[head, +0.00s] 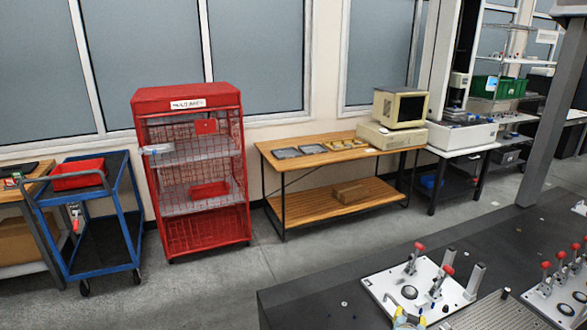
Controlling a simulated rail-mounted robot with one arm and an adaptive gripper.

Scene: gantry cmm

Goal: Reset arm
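My gripper and my arm are not in the head view, so their pose cannot be seen. A dark work table (330,300) fills the lower right. On it lies a light fixture plate (385,287) with red-knobbed clamps. A second plate (548,295) with several red-knobbed clamps stands at the right edge. A small yellow and blue item (402,319) shows at the bottom edge, partly cut off.
A red cage cabinet (150,215), a blue cart (130,225) and a wooden bench (270,152) with an old computer (400,108) line the wall. A grey post (553,115) rises at the right. The floor (220,290) between is clear.

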